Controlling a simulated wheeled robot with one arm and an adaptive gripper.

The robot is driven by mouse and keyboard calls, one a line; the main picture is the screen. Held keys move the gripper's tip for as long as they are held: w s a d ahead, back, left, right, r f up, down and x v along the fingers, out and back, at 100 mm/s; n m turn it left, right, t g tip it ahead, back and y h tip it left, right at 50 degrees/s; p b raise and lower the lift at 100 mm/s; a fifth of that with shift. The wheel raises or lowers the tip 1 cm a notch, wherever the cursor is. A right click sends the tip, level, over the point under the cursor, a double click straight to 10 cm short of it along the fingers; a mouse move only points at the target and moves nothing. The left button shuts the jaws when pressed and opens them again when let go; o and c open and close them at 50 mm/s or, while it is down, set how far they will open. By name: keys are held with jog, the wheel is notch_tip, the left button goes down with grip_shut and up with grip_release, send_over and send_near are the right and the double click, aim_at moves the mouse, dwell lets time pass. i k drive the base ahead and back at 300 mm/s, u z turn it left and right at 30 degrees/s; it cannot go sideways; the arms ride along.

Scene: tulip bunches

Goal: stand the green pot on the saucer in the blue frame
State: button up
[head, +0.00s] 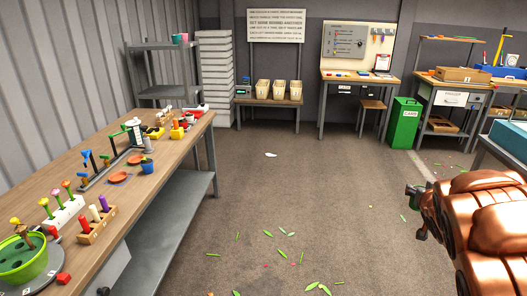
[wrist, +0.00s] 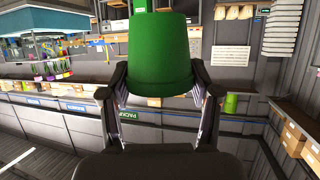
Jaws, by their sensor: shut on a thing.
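In the wrist view the green pot (wrist: 160,50) sits between the two dark fingers of my gripper (wrist: 160,95), which is shut on it. The pot is held in the air, clear of any surface. In the head view my copper-coloured arm is at the right, with my gripper (head: 416,196) small and dark at its left end; the pot is hard to make out there. On the long wooden bench at left lie two orange saucers, a nearer one (head: 118,177) with a bluish-purple edge around it and a farther one (head: 137,159). Both look empty.
A small blue pot (head: 147,166) stands right beside the saucers. A metal stand (head: 110,165), flower blocks (head: 63,213) and a green bowl (head: 22,262) crowd the bench (head: 160,205). The floor between bench and arm is open, with scattered leaves. A green bin (head: 404,122) stands at back right.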

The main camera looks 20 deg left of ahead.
aim_at(117, 179)
jog(key=u, duration=0.4)
jog(key=i, duration=1.25)
jog(key=u, duration=1.7)
jog(key=i, duration=0.7)
jog(key=u, duration=0.7)
